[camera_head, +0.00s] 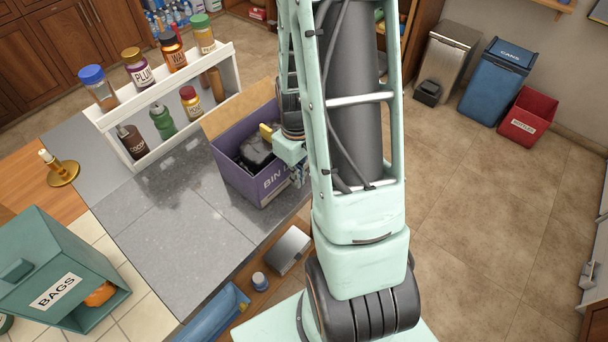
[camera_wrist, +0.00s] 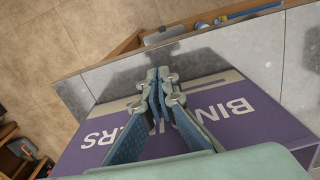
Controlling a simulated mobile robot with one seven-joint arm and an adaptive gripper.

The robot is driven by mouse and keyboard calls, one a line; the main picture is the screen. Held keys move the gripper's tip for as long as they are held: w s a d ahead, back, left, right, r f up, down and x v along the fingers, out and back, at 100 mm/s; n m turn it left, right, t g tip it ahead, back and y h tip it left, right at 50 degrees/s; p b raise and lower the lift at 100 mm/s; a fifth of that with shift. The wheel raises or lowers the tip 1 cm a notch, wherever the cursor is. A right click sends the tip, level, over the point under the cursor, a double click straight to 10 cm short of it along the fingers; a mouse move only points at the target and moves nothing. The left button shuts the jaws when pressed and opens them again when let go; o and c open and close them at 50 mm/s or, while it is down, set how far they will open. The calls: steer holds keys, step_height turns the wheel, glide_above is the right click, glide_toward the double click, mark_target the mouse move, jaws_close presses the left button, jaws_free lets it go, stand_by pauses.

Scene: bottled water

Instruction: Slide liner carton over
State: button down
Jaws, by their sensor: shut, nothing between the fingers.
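The liner carton is a purple box marked "BIN LINERS" (camera_head: 236,174) with its tan flap raised and black contents inside. It stands on the grey tiled counter, near the edge beside my arm. In the wrist view, its printed purple face (camera_wrist: 275,125) fills the lower part. My gripper (camera_wrist: 158,76) is shut and empty, with its fingers across the middle of that lettering. I cannot tell whether the fingers touch the carton. In the head view my arm hides part of the carton's right side and most of the gripper.
A white rack (camera_head: 150,150) of jars and bottles stands behind the carton. A teal "BAGS" box (camera_head: 75,255) is at lower left, with a brass object (camera_head: 62,172) behind it. The counter (camera_head: 175,240) between them is clear. Bins (camera_head: 495,80) stand on the floor at right.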

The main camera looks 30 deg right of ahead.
steer(key=shift+w+a, duration=0.3)
steer(key=shift+w, duration=0.55)
steer(key=w+a, duration=0.1)
steer(key=w, duration=0.4)
steer(key=w+a+b, duration=0.1)
steer(key=w+a, duration=0.1)
steer(key=w, duration=0.3)
steer(key=w+a+b, duration=0.1)
steer(key=w+a, duration=0.1)
steer(key=w, duration=0.4)
steer(key=shift+s, duration=0.1)
steer(key=shift+s+d, duration=0.1)
steer(key=shift+s, duration=0.1)
